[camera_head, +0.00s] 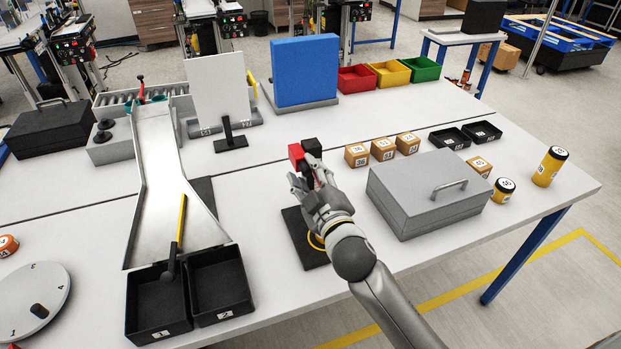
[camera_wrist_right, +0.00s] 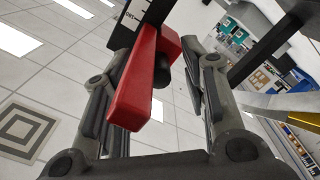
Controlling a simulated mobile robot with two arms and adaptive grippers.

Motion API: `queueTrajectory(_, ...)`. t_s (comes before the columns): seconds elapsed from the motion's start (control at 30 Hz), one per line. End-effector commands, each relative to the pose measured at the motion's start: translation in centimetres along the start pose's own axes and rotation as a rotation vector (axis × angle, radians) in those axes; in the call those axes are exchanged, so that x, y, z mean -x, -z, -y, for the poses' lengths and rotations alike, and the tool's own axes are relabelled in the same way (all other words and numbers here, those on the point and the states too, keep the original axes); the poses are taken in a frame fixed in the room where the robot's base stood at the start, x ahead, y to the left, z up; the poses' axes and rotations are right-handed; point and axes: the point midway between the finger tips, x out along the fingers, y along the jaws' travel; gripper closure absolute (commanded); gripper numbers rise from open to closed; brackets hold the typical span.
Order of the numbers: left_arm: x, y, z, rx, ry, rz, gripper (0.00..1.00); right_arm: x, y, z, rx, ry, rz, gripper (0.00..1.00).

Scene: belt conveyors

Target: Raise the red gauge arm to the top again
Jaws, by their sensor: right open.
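The red gauge arm (camera_wrist_right: 137,88) is a red bar in the right wrist view, lying between the two fingers of my right gripper. A dark post with white scale marks (camera_wrist_right: 131,17) stands behind its upper end. In the head view a red part (camera_head: 296,152) shows beside a black block (camera_head: 312,147), just beyond my right gripper (camera_head: 311,178). That gripper is open, its fingers on either side of the arm; whether one touches it I cannot tell. It hides most of the gauge above its dark base plate (camera_head: 296,240). My left gripper is not in view.
A grey metal box (camera_head: 405,205) with a handle stands close right of my right arm. Several small tan blocks (camera_head: 357,155) are behind it. A metal chute (camera_head: 165,165) and two black bins (camera_head: 220,285) are at left.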

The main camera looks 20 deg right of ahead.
Motion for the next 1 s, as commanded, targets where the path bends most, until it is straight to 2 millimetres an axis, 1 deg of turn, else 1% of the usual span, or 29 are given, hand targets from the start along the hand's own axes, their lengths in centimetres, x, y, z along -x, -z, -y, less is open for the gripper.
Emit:
queueTrajectory(0.17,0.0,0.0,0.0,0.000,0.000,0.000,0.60,1.2,-0.1,0.1,0.000,0.001,0.001,0.60)
queueTrajectory(0.27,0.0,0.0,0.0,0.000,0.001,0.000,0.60,2.7,-0.1,0.1,-0.001,0.002,0.002,0.60)
queueTrajectory(0.5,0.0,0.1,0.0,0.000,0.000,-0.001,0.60,6.8,-0.1,0.1,-0.001,0.002,0.003,0.60)
queueTrajectory(0.7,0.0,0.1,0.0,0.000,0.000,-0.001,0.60,9.7,-0.1,0.1,0.000,0.001,0.001,0.60)
queueTrajectory(0.83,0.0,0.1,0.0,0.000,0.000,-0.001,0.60,11.0,0.0,0.1,-0.001,0.001,0.001,0.60)
queueTrajectory(1.0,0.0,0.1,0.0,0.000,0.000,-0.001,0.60,11.8,0.0,0.0,0.000,0.000,0.000,0.60)
